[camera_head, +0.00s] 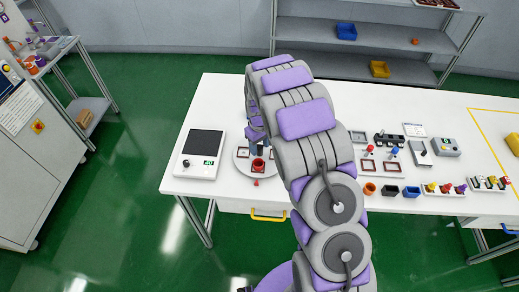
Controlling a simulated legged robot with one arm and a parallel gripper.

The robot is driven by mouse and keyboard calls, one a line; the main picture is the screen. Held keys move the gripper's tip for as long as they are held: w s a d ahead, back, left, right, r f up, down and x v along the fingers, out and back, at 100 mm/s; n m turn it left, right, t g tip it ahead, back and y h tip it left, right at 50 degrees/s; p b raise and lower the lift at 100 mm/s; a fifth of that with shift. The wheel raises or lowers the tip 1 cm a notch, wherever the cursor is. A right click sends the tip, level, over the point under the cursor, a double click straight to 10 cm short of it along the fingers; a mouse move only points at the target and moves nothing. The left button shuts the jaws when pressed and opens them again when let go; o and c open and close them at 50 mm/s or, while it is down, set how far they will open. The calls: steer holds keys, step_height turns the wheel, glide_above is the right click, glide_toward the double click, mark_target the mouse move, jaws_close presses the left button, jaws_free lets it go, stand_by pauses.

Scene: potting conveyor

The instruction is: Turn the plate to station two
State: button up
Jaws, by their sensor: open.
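A round light-grey plate (241,166) lies on the white table, left of my arm. A red round part (258,165) sits near the plate's front, and small square frames show on its left side and beside my arm. A small red piece (256,183) shows at the plate's front edge. My gripper (257,148) points down over the plate, just behind the red part. It is open. My arm hides the plate's right and back parts, and I cannot tell whether the fingers touch anything.
A scale-like device with a dark top (204,144) stands left of the plate. Right of my arm are small trays, cups, coloured knobs and a grey box (445,147). A drawer with a yellow handle (269,215) is below the table's front edge. Bare table lies behind the plate.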

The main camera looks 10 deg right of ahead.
steer(key=shift+f, duration=1)
jaws_close()
